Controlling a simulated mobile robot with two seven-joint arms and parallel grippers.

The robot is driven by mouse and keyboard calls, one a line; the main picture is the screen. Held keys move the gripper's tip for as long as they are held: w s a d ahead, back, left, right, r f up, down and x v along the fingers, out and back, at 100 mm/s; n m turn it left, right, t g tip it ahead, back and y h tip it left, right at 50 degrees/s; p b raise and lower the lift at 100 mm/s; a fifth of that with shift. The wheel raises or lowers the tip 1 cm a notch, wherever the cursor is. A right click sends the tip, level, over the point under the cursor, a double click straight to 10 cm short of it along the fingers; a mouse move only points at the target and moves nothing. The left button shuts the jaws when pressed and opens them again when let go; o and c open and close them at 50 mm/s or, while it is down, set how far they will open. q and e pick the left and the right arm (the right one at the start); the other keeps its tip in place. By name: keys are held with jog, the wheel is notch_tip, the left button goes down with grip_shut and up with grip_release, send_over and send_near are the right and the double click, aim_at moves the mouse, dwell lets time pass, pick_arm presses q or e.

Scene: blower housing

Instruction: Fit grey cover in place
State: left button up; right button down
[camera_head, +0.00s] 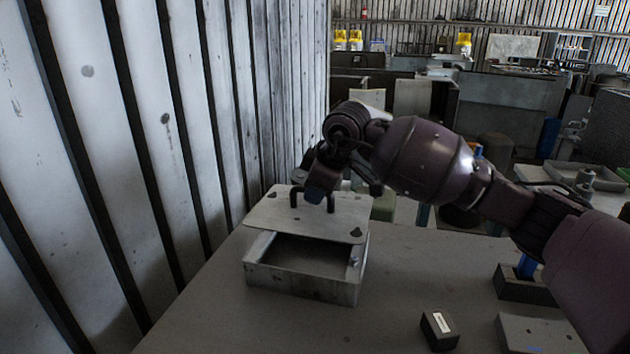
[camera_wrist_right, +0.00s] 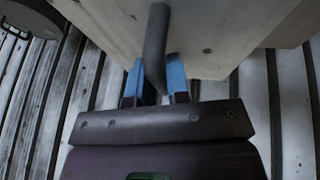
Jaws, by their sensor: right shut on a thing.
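The grey cover (camera_head: 275,220) is a flat plate with a dark handle and dark keyhole-like slots near its corners. It lies over the far part of the open-topped grey housing (camera_head: 300,285), shifted back, so the near part of the inside shows. Whether it rests on the rim or hovers just above I cannot tell. My right gripper (camera_head: 318,195) is shut on the cover's handle. In the right wrist view its blue fingertips (camera_wrist_right: 160,78) are on either side of the dark handle bar (camera_wrist_right: 157,40), below the cover's plate (camera_wrist_right: 220,30). My left gripper is not in view.
The housing stands on a grey table (camera_head: 390,300) close to a corrugated wall (camera_head: 130,150) on the left. A small dark block (camera_head: 438,330) with a white label, a grey block (camera_head: 540,335) and a dark holder (camera_head: 522,285) with a blue item are at the right. The table's middle is clear.

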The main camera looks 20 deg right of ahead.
aim_at(315, 210)
jog(key=shift+s+f, duration=0.15)
jog(key=shift+f, duration=0.55)
notch_tip(315, 210, down, 2)
jog(key=shift+f, duration=0.25)
jog(key=shift+a+f, duration=0.1)
jog(key=shift+f, duration=0.95)
jog(key=shift+f, duration=0.3)
